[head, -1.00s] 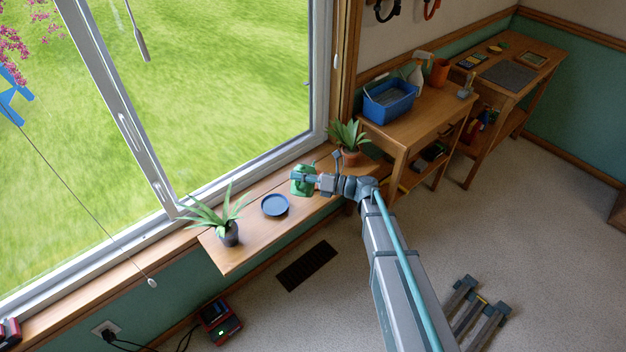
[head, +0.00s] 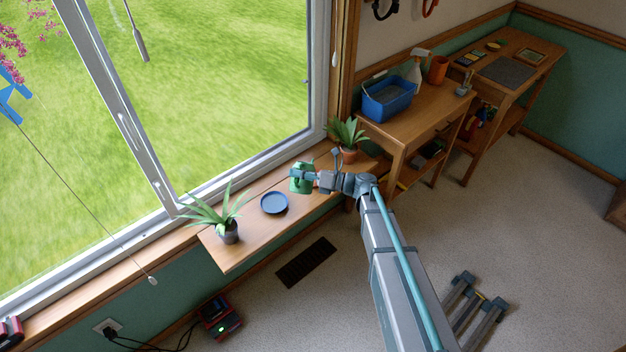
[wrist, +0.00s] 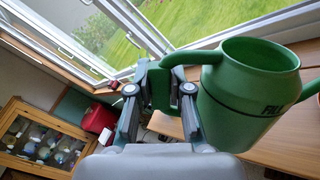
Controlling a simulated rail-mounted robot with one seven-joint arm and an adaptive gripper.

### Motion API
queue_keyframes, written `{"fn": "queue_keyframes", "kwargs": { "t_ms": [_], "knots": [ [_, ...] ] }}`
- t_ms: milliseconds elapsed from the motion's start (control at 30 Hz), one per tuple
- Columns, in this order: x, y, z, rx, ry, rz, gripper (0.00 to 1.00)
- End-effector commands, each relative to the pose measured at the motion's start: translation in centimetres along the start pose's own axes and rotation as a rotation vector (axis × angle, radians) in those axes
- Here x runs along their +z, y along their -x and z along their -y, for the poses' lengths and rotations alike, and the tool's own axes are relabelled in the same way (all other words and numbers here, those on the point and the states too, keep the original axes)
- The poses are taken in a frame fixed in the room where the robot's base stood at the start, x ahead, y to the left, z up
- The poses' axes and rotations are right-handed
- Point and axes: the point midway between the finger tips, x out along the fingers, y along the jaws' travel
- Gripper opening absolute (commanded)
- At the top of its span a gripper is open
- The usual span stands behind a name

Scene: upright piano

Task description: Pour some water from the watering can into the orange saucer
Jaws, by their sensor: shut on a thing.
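My gripper (head: 311,176) is shut on the handle of the green watering can (head: 300,186), over the window shelf. In the wrist view my gripper (wrist: 162,88) has its fingers on the handle, and the can (wrist: 240,95) looks roughly upright, with dark lettering on its side. Whether its base touches the shelf cannot be told, and no water shows inside. A blue saucer (head: 274,203) lies left of the can on the shelf. I see no clearly orange saucer near the can; a small yellow-orange dish (head: 494,45) sits on the far desk.
A dark-potted plant (head: 229,232) stands at the shelf's (head: 240,258) left end. A terracotta-potted plant (head: 348,154) stands right of the can. A side table holds a blue tub (head: 388,98), a spray bottle (head: 417,70) and an orange pot (head: 438,70). Window glass borders the shelf.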

Motion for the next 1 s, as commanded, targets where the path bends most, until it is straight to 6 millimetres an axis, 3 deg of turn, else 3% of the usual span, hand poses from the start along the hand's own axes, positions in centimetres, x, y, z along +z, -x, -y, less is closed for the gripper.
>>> {"fn": "queue_keyframes", "kwargs": {
  "t_ms": [1000],
  "knots": [
    [1.6, 0.0, -0.3, 0.001, -0.070, 0.001, 0.00]
  ]
}}
